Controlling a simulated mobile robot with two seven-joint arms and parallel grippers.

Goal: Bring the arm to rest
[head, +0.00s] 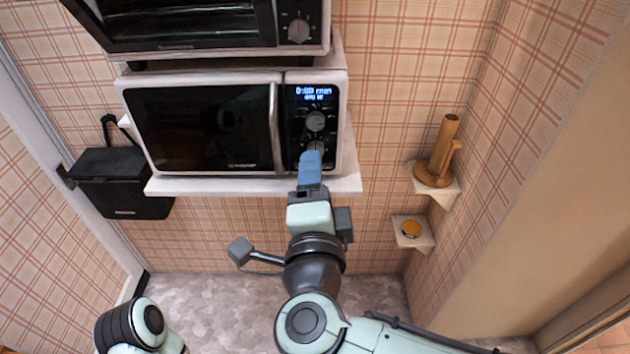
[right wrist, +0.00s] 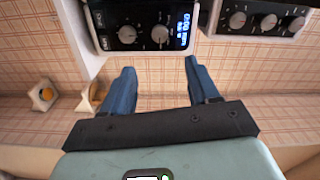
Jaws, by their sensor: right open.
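My right gripper (head: 310,165) is in front of the white microwave (head: 208,125), over the lower right of its front by the lower knob. In the right wrist view, my right gripper (right wrist: 158,70) has its two blue fingers spread apart with nothing between them. The microwave's control panel (right wrist: 140,35) with two knobs and a lit display shows just beyond the fingertips. Whether a finger touches the panel cannot be told. My left arm shows only in part at the lower left of the head view, and its gripper is out of view.
The microwave stands on a white wall shelf (head: 250,186), with an oven (head: 185,25) above it. A black box (head: 120,180) hangs at the left. Two small corner shelves at the right hold a wooden holder (head: 438,155) and a round orange-topped item (head: 411,229). Floor below is clear.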

